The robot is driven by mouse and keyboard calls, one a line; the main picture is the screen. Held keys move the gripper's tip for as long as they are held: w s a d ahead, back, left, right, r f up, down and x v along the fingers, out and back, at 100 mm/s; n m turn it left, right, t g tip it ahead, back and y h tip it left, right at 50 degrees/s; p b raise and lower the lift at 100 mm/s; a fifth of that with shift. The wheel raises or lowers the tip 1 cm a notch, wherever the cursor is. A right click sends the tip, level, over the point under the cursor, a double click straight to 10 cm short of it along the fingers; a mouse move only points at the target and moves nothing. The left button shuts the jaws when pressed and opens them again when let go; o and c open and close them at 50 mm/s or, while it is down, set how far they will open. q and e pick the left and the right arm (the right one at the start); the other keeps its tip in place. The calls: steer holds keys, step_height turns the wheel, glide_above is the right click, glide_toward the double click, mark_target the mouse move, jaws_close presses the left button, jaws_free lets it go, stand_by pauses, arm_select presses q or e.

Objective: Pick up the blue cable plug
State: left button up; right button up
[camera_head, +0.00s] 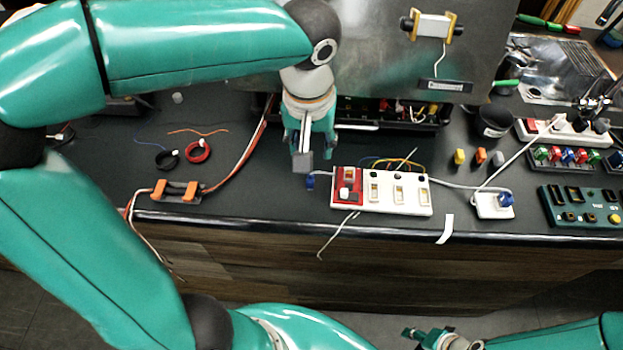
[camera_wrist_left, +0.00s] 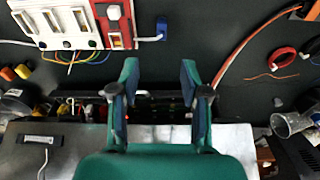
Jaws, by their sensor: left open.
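A blue cable plug (camera_head: 310,181) lies on the dark countertop near its front edge, just left of the white power strip (camera_head: 382,192). The plug's white cable runs to the red end of the strip. In the left wrist view the blue plug (camera_wrist_left: 162,27) lies beyond the fingertips, roughly in line with the gap. My left gripper (camera_head: 303,155) is above the counter just behind the plug, fingers downward. The left wrist view shows its fingers (camera_wrist_left: 160,70) apart with nothing between them. A second blue plug (camera_head: 505,199) is at a white socket box (camera_head: 487,211). My right gripper (camera_head: 428,336) is low at the bottom edge, away from the counter.
An orange-and-black connector (camera_head: 177,191) with cables lies left on the counter. Red (camera_head: 198,151) and black (camera_head: 167,159) rings lie behind it. Yellow and orange blocks (camera_head: 480,156) stand right of the strip. A metal panel (camera_head: 390,50) rises behind. Counter between connector and plug is mostly clear.

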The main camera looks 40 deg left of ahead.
arm_select(q)
glide_above(311, 177)
step_height(311, 177, down, 5)
steer(key=shift+s+d+r, duration=0.15)
step_height(311, 177, down, 5)
steer(key=shift+r, duration=0.1)
steer(key=shift+f, duration=0.55)
jaws_close()
